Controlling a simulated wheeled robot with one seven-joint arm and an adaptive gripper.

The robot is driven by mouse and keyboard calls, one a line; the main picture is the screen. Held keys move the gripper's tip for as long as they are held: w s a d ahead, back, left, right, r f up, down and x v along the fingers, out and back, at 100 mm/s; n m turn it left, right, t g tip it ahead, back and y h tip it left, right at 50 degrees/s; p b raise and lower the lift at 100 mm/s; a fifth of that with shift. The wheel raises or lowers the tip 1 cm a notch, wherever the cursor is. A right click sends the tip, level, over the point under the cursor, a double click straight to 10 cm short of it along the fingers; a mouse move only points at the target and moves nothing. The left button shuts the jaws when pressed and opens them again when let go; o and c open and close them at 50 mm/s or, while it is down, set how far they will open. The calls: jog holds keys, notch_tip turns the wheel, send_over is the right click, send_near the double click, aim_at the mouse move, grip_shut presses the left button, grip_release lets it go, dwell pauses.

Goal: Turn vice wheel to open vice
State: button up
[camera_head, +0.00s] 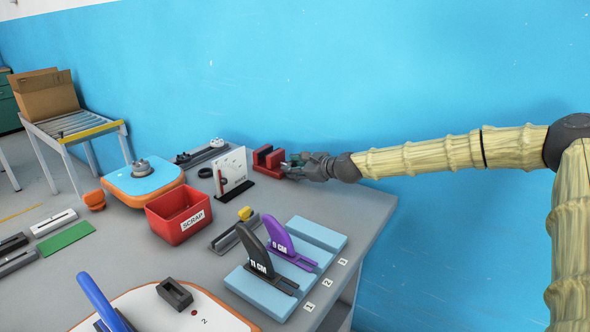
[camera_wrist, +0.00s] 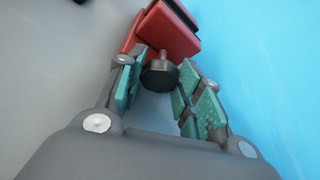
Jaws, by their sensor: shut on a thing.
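The red vice (camera_head: 268,158) stands at the far right corner of the grey table, near the blue wall. In the wrist view the red vice body (camera_wrist: 166,35) is at the top, with its dark wheel (camera_wrist: 159,76) on a short shaft pointing toward me. My gripper (camera_head: 294,164) reaches the vice from the right. In the wrist view my gripper (camera_wrist: 156,80) has its green-padded fingers on both sides of the wheel, closed on it. In the head view the wheel is hidden by the fingers.
A white upright gauge plate (camera_head: 231,171) stands left of the vice. A red SCRAP bin (camera_head: 179,213), an orange-and-blue board (camera_head: 143,179) and light blue blocks with fins (camera_head: 318,233) fill the table in front. The wall is close behind the vice.

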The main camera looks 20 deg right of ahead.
jog(key=shift+o, duration=0.2)
jog(key=shift+s+a+f+n+t+h+b, duration=0.15)
jog(key=shift+n+t+h+b, duration=0.3)
jog(key=shift+n+b, duration=0.6)
jog(key=shift+n+t+b, duration=0.25)
jog(key=shift+t+b, duration=0.1)
jog(key=shift+b, duration=0.1)
jog(key=shift+d, duration=0.2)
